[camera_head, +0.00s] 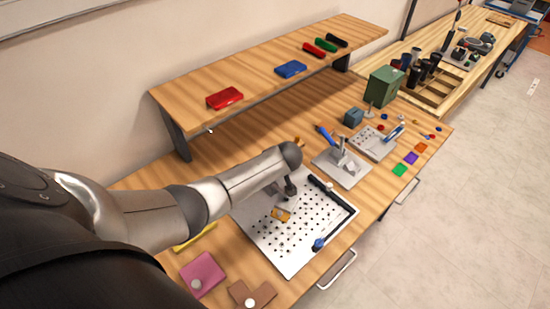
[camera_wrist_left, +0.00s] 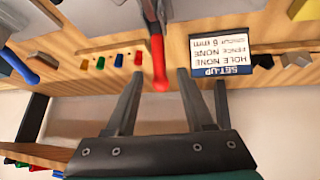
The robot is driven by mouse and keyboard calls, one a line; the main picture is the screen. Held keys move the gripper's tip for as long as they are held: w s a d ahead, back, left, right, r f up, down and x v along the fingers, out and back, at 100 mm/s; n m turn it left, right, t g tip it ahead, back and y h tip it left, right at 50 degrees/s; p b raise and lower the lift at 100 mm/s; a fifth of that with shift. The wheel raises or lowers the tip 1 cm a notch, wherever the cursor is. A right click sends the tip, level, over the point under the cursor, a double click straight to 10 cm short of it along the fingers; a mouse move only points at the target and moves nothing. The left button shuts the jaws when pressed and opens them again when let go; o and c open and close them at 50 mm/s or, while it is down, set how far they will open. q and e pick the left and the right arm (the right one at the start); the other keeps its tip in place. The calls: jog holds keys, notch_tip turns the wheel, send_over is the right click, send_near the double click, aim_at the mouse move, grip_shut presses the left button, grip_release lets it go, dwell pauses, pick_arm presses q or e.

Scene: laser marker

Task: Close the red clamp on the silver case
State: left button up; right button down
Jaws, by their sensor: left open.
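In the left wrist view a red-handled clamp (camera_wrist_left: 160,62) has a dark metal arm reaching up to the top edge. My left gripper (camera_wrist_left: 160,74) is open, with the red handle showing in the gap between its two fingers. I cannot tell from this view whether the fingers reach the handle. In the head view my left gripper (camera_head: 290,190) is over a perforated silver plate (camera_head: 315,245). The red handle is not clear there. I cannot make out a silver case for certain. My right gripper is not in view.
A blue-handled clamp (camera_head: 326,136) stands on a metal fixture (camera_head: 342,170) beyond the plate. A raised wooden shelf (camera_head: 200,88) carries red, blue and green items. A set-up card (camera_wrist_left: 222,62) is beside the gripper. A pink block (camera_head: 203,272) is near the front.

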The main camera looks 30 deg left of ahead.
pick_arm(q)
jog(key=p+v, duration=0.1)
jog(key=v, duration=1)
jog(key=shift+c, duration=0.2)
